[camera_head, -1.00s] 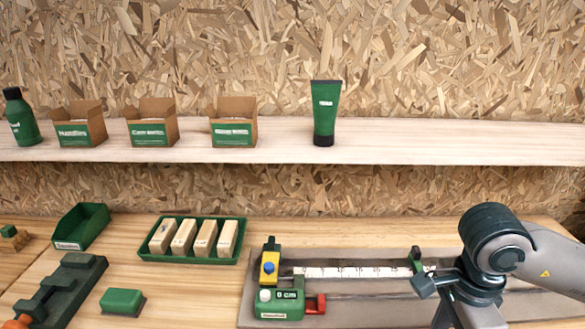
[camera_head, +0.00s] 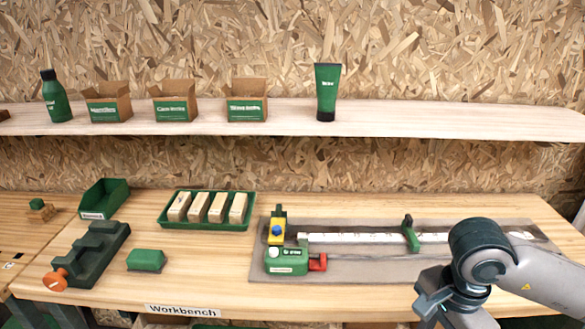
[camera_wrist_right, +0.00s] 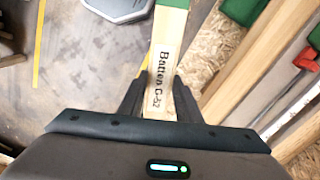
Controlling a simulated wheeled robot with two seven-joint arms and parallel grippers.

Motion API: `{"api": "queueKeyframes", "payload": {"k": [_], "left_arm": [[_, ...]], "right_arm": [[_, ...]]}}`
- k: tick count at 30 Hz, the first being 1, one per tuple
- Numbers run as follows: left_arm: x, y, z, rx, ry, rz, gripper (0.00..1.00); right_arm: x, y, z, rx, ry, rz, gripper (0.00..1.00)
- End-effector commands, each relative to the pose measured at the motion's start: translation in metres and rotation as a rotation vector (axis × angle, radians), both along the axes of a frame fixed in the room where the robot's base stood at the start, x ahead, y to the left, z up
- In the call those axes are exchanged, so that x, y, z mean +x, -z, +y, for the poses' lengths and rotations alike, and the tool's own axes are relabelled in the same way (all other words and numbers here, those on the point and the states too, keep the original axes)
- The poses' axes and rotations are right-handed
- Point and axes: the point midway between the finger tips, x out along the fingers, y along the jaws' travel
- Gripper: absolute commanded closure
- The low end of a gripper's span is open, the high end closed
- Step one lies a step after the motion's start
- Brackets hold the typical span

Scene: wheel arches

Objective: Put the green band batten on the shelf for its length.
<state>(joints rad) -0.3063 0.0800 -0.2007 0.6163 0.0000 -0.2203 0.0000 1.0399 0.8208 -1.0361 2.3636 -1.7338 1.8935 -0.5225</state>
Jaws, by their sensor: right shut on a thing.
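The pale wooden batten (camera_wrist_right: 167,35), lettered "Batten G-52", is between the fingers of my right gripper (camera_wrist_right: 160,92) in the right wrist view. My right gripper is shut on it. A green band (camera_wrist_right: 173,3) shows on the batten at the top edge of that view; the far end is out of frame. The batten is not visible in the head view, where my right arm comes in at the lower right. The long wooden shelf (camera_head: 440,122) runs along the chipboard wall above the workbench. My left gripper is not in view.
On the shelf stand a green bottle (camera_head: 56,97), several cartons including this one (camera_head: 246,101), and a green tube (camera_head: 327,92). The shelf right of the tube is clear. The workbench (camera_head: 205,275) holds a green tray (camera_head: 170,222) of blocks and a measuring rail (camera_head: 350,238).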

Motion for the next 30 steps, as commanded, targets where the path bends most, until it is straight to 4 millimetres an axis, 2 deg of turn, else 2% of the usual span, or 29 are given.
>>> {"api": "queueKeyframes", "payload": {"k": [7, 14, 24, 30], "left_arm": [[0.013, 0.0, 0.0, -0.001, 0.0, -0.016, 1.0], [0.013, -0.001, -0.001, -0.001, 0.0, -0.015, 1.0], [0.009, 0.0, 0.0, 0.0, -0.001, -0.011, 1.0], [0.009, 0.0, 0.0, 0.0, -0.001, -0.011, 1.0]], "right_arm": [[0.002, 0.021, 0.004, 0.006, -0.157, 0.0, 0.98], [0.003, 0.05, 0.008, 0.008, -0.372, -0.001, 0.98], [-0.003, 0.119, 0.014, 0.002, -0.887, -0.008, 0.98], [-0.009, 0.147, 0.016, -0.006, -1.106, -0.009, 0.98]]}}
